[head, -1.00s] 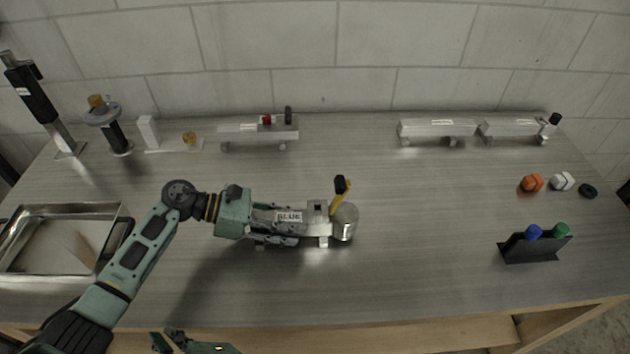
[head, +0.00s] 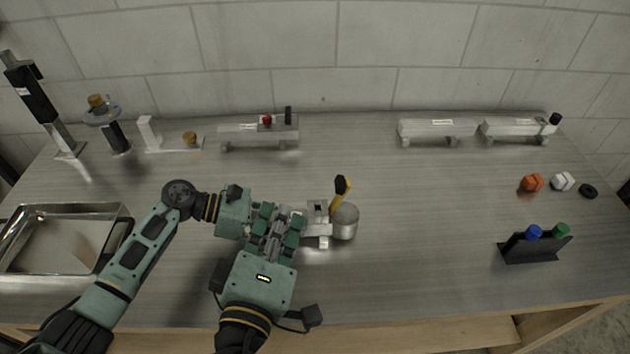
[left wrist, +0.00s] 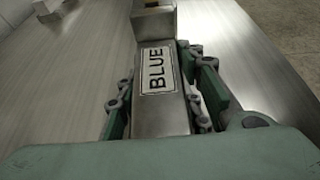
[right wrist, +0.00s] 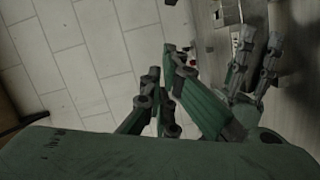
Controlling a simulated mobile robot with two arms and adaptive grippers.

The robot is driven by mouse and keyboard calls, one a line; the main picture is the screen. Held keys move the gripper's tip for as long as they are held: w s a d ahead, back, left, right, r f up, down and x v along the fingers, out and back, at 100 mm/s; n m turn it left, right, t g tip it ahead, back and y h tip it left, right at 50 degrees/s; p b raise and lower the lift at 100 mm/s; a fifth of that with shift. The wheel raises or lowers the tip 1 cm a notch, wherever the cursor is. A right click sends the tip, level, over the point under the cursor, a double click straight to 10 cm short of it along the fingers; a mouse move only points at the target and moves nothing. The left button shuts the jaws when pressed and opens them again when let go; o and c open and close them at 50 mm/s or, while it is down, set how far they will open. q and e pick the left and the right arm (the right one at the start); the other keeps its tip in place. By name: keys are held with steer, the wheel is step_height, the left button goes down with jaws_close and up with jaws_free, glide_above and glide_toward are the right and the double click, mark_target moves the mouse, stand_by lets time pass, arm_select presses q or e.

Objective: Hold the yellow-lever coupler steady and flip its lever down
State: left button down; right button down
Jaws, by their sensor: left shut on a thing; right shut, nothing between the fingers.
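The coupler (head: 317,226) is a grey metal bar with a square end block. Its yellow lever (head: 337,200) has a black tip and stands raised, leaning slightly right. A rounded metal piece (head: 346,222) is at the coupler's right end. My left gripper (left wrist: 160,80) is shut on the bar, whose BLUE label (left wrist: 157,70) shows between the fingers in the left wrist view. My right gripper (head: 278,214) is shut and empty, left of the lever. In the head view it overlaps the left fingers and hides the label; I cannot tell whether they touch.
A metal tray (head: 122,222) is at left. A rail with a red knob (head: 267,119) stands at the back, with two other rails (head: 437,129) (head: 515,127) farther right. A black holder with blue and green caps (head: 533,250) is at right.

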steer(key=shift+w+d+f, duration=0.4)
steer(key=shift+w+d, duration=0.6)
steer(key=shift+w, duration=0.65)
steer(key=shift+w+d+f, duration=0.35)
steer(key=shift+w+d, duration=0.65)
steer(key=shift+w, duration=0.6)
steer(key=shift+w+d+f, duration=0.4)
steer(key=shift+w+d, duration=0.6)
steer(key=shift+w, duration=0.65)
steer(key=shift+d+m, duration=0.3)
steer(key=shift+m, duration=0.3)
